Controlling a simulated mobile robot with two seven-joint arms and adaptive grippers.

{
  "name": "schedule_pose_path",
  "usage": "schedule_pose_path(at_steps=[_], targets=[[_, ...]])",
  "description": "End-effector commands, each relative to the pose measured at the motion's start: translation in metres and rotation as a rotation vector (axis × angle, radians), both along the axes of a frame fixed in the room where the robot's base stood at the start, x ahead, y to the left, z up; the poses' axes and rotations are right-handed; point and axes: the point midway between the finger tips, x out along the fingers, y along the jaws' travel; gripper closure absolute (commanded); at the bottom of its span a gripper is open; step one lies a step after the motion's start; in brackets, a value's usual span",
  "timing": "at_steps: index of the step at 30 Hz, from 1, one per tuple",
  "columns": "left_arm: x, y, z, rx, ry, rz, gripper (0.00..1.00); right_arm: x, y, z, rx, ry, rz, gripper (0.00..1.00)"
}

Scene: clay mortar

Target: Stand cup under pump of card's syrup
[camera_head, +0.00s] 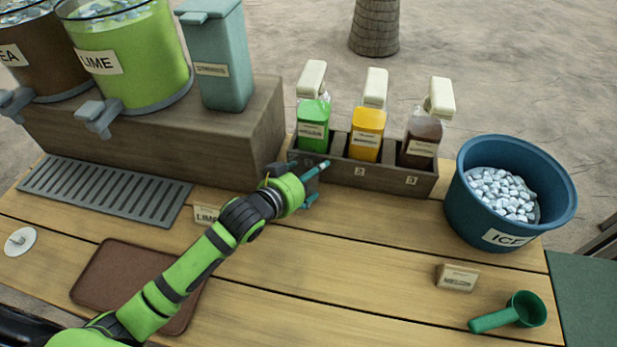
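Three syrup bottles stand in a wooden rack (385,178): a green one (313,125), a yellow-orange one (367,132) and a dark brown one (421,138), each with a cream pump head. Their labels are too small to read. A small card reading "LIM…" (206,214) stands behind my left arm, partly covered. Another small card (458,278) stands at the right, its print unreadable. My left gripper (318,183) is in front of the green bottle and the rack's left end, fingers apart, with nothing seen between them. I see no cup. My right gripper is out of view.
A blue ice bucket (468,205) and a green scoop (510,314) are at the right. A brown tray (95,268) lies partly under my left arm. Lime (140,65) and tea (35,70) dispensers and a teal container (220,75) stand on a wooden riser (200,135).

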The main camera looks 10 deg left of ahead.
Motion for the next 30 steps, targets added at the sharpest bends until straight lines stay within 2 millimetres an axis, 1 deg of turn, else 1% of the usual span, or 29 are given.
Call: schedule_pose_path(at_steps=[1, 3, 10, 14, 15, 25, 28, 30], targets=[[0.0000, -0.0003, -0.0048, 0.000, 0.000, 0.000, 0.44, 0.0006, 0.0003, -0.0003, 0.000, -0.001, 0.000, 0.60], [0.0000, -0.0005, -0.0072, 0.000, -0.002, -0.001, 0.44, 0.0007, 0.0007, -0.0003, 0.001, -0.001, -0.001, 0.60], [-0.0001, -0.0008, -0.0072, 0.000, -0.002, -0.001, 0.44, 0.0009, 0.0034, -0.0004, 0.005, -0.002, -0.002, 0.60], [-0.0001, -0.0008, -0.0111, 0.000, -0.002, -0.001, 0.44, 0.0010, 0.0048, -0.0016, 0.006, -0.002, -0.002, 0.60], [-0.0002, -0.0009, -0.0101, 0.000, -0.002, -0.001, 0.00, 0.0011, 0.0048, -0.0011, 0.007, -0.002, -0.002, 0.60], [-0.0002, -0.0008, -0.0099, 0.000, -0.002, -0.001, 0.00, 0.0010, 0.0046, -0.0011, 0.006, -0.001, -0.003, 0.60], [0.0001, -0.0007, -0.0063, 0.000, -0.003, -0.002, 0.00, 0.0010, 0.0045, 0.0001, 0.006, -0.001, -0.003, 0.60], [-0.0051, 0.0016, -0.0054, 0.001, 0.000, 0.000, 0.00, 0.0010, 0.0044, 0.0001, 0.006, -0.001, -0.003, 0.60]])
